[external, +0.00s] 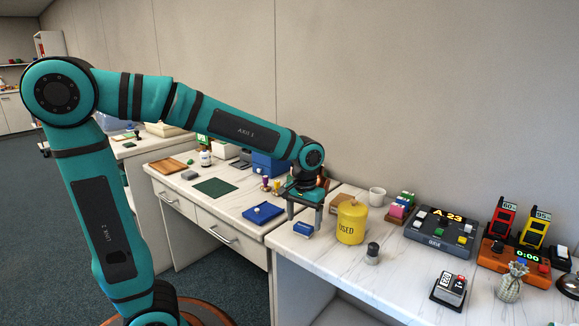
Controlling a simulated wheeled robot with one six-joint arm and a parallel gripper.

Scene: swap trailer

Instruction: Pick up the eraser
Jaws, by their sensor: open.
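A small blue block with a pale end (303,230), which looks like the eraser, lies on the white marble-patterned counter near its left front edge. My gripper (304,217) points down just above it. Its two grey fingers are apart, one toward each end of the block. The gap between them looks empty. I cannot tell from this view whether the fingertips reach down beside the block.
A yellow canister marked USED (351,223) stands close to the right of my gripper. A brown box (340,203) and a white mug (377,196) stand behind. A dark-capped jar (372,254) stands in front. A blue tray (262,213) lies on the desk at left.

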